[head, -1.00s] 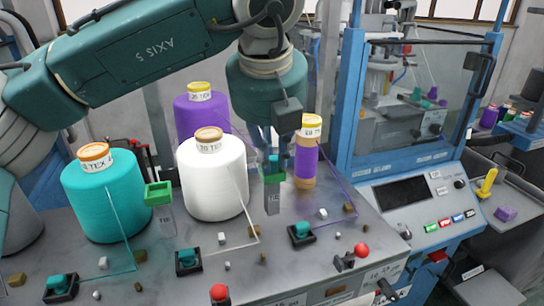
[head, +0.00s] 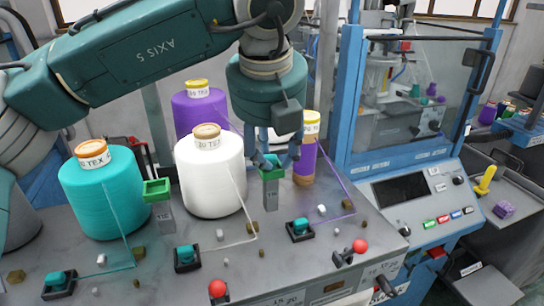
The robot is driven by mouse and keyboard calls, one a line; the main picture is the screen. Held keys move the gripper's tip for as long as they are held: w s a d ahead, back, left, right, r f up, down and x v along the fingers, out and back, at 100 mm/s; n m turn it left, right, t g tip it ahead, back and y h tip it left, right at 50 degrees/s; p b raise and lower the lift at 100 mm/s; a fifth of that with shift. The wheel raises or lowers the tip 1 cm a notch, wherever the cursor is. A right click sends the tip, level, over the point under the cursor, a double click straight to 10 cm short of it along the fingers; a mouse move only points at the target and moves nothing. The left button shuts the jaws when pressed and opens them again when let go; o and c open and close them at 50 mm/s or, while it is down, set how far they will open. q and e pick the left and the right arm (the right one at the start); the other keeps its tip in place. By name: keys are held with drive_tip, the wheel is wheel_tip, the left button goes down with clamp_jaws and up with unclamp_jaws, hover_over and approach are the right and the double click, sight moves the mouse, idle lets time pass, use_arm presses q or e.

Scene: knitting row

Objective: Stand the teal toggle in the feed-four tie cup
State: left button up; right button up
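My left gripper (head: 277,154) is over a green cup (head: 271,173) on a grey post, behind and right of the white yarn cone. Its fingers are spread, one on each side of the cup's mouth. A small teal piece, which looks like the teal toggle (head: 271,160), shows at the cup's mouth between the fingers. It looks upright, but the fingers and rim partly hide its lower end. A second green cup (head: 157,189) stands between the teal and white cones. My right gripper is not in view.
Teal (head: 103,195), white (head: 212,178) and purple (head: 198,112) cones crowd the grey deck, with a slim purple cone (head: 306,156) close right of the gripper. Black holders with teal pieces (head: 300,227) and red knobs (head: 360,246) line the front. A blue-framed machine (head: 349,100) stands right.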

use_arm(q)
drive_tip(key=v, duration=1.2)
